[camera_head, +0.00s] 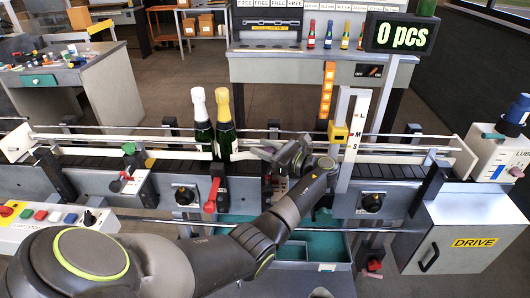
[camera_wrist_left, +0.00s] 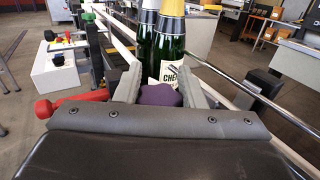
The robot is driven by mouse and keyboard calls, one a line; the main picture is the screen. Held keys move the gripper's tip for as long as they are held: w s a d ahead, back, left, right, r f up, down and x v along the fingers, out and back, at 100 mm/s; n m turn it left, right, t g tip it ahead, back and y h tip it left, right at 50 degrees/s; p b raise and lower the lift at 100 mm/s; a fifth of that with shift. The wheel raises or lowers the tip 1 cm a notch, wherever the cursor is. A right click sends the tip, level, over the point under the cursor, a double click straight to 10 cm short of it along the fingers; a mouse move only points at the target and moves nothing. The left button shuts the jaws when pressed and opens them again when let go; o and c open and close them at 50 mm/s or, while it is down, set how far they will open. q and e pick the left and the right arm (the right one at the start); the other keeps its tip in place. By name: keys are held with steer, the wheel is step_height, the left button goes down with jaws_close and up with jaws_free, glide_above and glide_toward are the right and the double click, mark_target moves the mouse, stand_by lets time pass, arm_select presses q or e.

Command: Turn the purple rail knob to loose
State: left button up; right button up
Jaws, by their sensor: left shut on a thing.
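The purple rail knob (camera_wrist_left: 158,95) sits between the two grey fingers of my left gripper (camera_wrist_left: 160,88) in the left wrist view. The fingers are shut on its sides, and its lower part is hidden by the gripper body. In the head view my left gripper (camera_head: 257,151) is at the conveyor rail, just right of two bottles. The knob is hidden there, so its loose or tight setting cannot be read. My right gripper is not in view.
A white-topped bottle (camera_head: 202,124) and a gold-topped bottle (camera_head: 225,126) stand upright on the conveyor, close beside my left gripper. A red lever (camera_head: 212,194) is below them. A size scale marked L, M, S (camera_head: 350,140) stands to the right. White guide rails (camera_head: 400,151) run along the conveyor.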

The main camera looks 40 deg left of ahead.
arm_select(q)
steer(key=shift+n+g+b, duration=0.35)
steer(key=shift+n+g, duration=0.35)
steer(key=shift+g, duration=0.4)
steer(key=shift+s, duration=0.1)
steer(key=o, duration=1)
